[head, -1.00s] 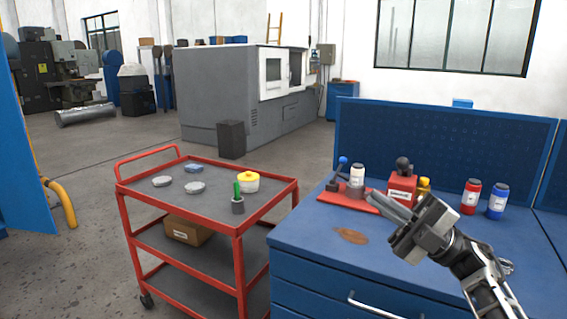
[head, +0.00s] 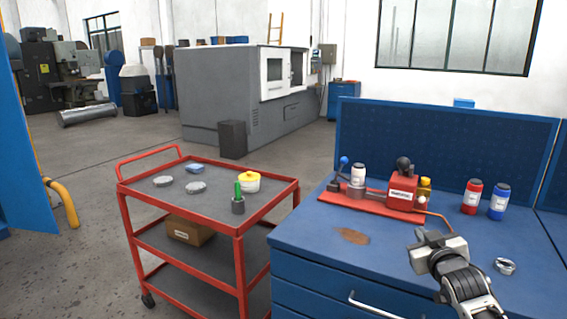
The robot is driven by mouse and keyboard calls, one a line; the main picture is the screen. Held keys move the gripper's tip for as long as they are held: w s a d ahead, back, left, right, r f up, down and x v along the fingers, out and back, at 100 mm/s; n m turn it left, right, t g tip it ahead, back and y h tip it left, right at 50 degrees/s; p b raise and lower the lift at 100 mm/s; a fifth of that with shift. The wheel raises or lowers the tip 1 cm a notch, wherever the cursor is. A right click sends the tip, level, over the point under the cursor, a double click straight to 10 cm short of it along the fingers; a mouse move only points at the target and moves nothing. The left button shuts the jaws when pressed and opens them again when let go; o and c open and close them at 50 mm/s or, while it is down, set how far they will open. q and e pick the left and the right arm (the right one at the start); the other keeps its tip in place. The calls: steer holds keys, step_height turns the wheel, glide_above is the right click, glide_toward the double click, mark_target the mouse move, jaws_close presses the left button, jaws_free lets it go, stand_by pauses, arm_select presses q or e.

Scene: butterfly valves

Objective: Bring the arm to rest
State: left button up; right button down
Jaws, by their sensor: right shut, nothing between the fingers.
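My right gripper (head: 431,236) is over the right part of the blue workbench (head: 310,232), shut and empty, its fingers largely hidden behind its own body. My right arm comes in from the bottom right. Behind the gripper, apart from it, a red valve fixture (head: 403,193) stands on a red base plate. It has a blue-knobbed lever (head: 344,161), a black knob (head: 403,163) and a thin copper-coloured rod. A white container (head: 358,174) stands at the fixture's left part. My left gripper is not in view.
A red bottle (head: 472,196) and a blue bottle (head: 498,201) stand at the bench's back right. A metal ring clamp (head: 505,266) lies right of my gripper. A brown stain marks the bench. A red cart (head: 131,190) with discs and a yellow-lidded tub (head: 249,182) stands left.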

steer(key=s+a+f+g+y, duration=0.1)
steer(key=s+a+f+g, duration=0.1)
steer(key=s+a+f, duration=0.5)
steer(key=s+a+f+g+y, duration=0.1)
steer(key=s+a+f+y, duration=0.15)
steer(key=s+f, duration=0.8)
steer(key=s+a+f+g, duration=0.1)
steer(key=s+a+f, duration=0.2)
steer(key=s, duration=0.6)
steer(key=s+a+f+g, duration=0.2)
steer(key=s+a+f, duration=0.1)
steer(key=s, duration=0.7)
steer(key=shift+a+g, duration=0.3)
steer(key=shift+a, duration=0.5)
steer(key=c, duration=2.1)
jaws_free()
steer(key=shift+y, duration=0.35)
steer(key=shift+c, duration=0.2)
